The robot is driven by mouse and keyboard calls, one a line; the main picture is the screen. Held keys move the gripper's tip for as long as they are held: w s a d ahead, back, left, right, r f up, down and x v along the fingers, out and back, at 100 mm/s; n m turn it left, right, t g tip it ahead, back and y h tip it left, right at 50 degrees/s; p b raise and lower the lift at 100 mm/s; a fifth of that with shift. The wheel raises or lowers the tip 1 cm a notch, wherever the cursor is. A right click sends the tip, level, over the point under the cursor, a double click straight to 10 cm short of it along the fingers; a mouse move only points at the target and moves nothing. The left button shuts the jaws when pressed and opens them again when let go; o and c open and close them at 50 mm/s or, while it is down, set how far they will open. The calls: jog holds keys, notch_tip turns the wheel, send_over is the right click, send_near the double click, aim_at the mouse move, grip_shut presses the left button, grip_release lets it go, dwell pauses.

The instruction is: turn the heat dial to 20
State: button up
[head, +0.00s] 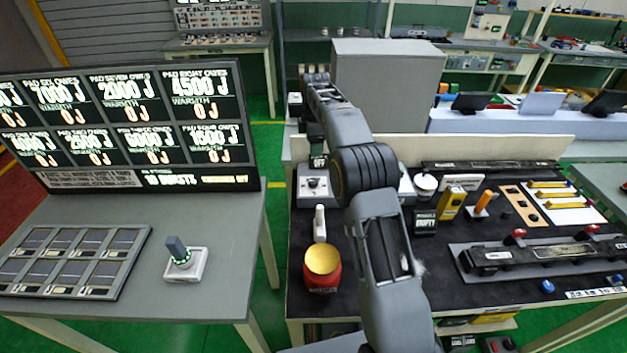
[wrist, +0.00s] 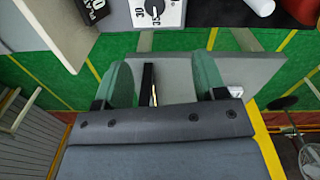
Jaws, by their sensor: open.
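The heat dial seems to be the round knob on a small grey box (head: 314,186) at the left end of the dark bench, with a black sign reading OFF above it. In the wrist view a white plate with a dark knob and printed numbers, one reading 30, shows at the top edge (wrist: 168,12), partly cut off. I cannot tell the knob's setting. My gripper (wrist: 163,82) is open and empty, its two green-padded fingers apart. In the head view the arm reaches over the bench and its end is near the back edge, beyond the box.
A grey cabinet (head: 385,85) stands behind the bench. A desk with a display board (head: 125,120) is at left. Green floor lies between.

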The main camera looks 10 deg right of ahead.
aim_at(313, 180)
jog(key=shift+n, duration=0.7)
jog(key=f, duration=0.5)
jog(key=w+f+p, duration=0.1)
jog(key=f, duration=0.5)
jog(key=f+p, duration=0.1)
jog(key=f, duration=0.4)
jog(key=shift+w+f, duration=0.2)
jog(key=shift+w, duration=0.05)
jog(key=c, duration=0.9)
